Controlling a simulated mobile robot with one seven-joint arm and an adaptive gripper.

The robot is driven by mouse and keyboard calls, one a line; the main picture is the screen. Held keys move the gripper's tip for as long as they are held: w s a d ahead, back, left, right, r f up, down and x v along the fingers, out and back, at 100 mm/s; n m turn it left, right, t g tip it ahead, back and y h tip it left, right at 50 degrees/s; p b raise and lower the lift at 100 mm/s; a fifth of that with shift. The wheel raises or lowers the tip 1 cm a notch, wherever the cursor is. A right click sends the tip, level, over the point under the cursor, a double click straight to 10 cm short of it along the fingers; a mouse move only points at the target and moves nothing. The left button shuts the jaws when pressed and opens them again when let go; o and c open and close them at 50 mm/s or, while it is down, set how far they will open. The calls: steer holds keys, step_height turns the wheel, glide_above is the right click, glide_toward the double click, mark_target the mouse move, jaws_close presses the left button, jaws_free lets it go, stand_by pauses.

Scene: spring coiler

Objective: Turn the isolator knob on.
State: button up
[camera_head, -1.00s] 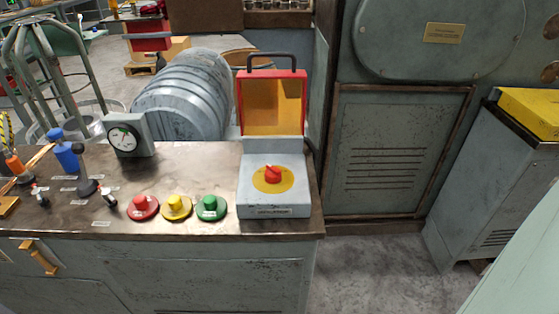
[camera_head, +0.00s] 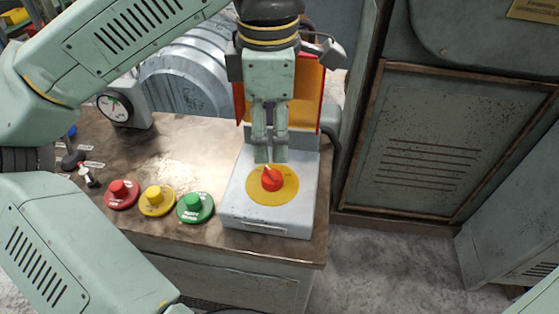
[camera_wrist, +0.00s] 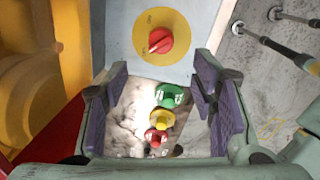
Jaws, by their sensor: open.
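The isolator knob (camera_head: 272,178) is red and sits on a yellow disc on the grey isolator box (camera_head: 236,206). A pale mark on the knob points up and slightly left in the head view. In the wrist view the knob (camera_wrist: 160,40) shows beyond the fingers, with its pale mark pointing to the lower left. My gripper (camera_head: 270,158) is above and just behind the knob in the head view, fingers pointing down. In the wrist view my gripper (camera_wrist: 163,95) is open and empty, its purple pads apart. It does not appear to touch the knob.
The raised cover (camera_head: 308,95), red outside and yellow inside, stands behind the knob, partly hidden by my gripper. Red (camera_head: 121,194), yellow (camera_head: 157,200) and green (camera_head: 195,207) buttons are left of the box. A gauge (camera_head: 115,106) stands further back.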

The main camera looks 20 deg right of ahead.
mark_target(271, 173)
steer(key=f, duration=0.6)
steer(key=f+p, duration=0.1)
steer(key=f, duration=0.3)
steer(key=shift+w+d+f, duration=0.1)
steer(key=shift+w, duration=0.15)
steer(key=c, duration=1.1)
